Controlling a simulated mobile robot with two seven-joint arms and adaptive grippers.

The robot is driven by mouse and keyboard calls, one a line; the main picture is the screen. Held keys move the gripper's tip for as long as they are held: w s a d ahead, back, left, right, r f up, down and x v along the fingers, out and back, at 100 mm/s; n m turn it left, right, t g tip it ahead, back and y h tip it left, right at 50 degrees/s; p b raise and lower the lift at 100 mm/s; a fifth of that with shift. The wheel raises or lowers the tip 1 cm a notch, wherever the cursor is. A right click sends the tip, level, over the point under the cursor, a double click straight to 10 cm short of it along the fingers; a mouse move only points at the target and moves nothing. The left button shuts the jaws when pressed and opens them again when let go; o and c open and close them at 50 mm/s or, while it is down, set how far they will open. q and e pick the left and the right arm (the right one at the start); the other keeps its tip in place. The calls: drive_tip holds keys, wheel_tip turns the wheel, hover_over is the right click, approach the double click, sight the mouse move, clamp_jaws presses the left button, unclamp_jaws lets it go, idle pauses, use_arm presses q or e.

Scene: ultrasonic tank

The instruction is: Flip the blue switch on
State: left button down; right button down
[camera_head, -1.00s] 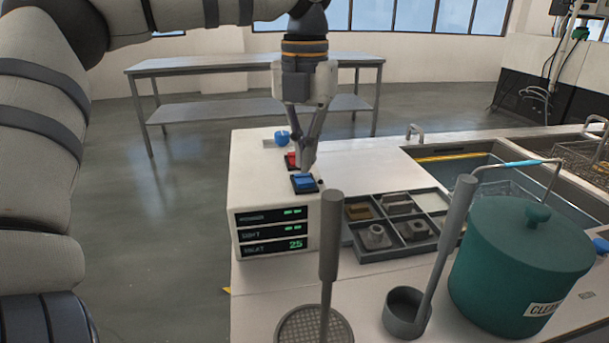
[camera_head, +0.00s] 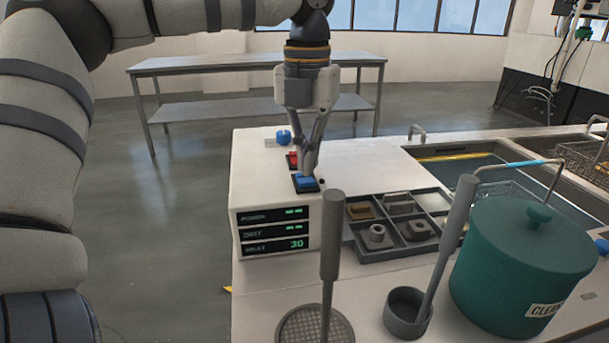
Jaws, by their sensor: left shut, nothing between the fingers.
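The blue switch (camera_head: 304,181) is a small rocker on a dark base, on top of the white control box (camera_head: 250,180) near its front right edge. My left gripper (camera_head: 309,173) comes down from above, shut and empty, with its fingertips at the blue switch; they appear to touch its far side. A red switch (camera_head: 292,158) sits just behind, partly hidden by the fingers. A round blue knob (camera_head: 283,137) is farther back. The front display (camera_head: 275,230) shows green readouts, with 30 on the lowest row. My right gripper is not in view.
A divided parts tray (camera_head: 385,250) lies right of the box. A long-handled strainer (camera_head: 330,240), a ladle cup (camera_head: 406,310) and a teal lidded pot (camera_head: 520,265) stand in front. The sink tank (camera_head: 455,165) is behind right.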

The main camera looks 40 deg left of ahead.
sight(307, 180)
use_arm(q)
drive_tip(key=shift+f, duration=1.25)
idle(0.8)
drive_tip(key=shift+r, duration=3.55)
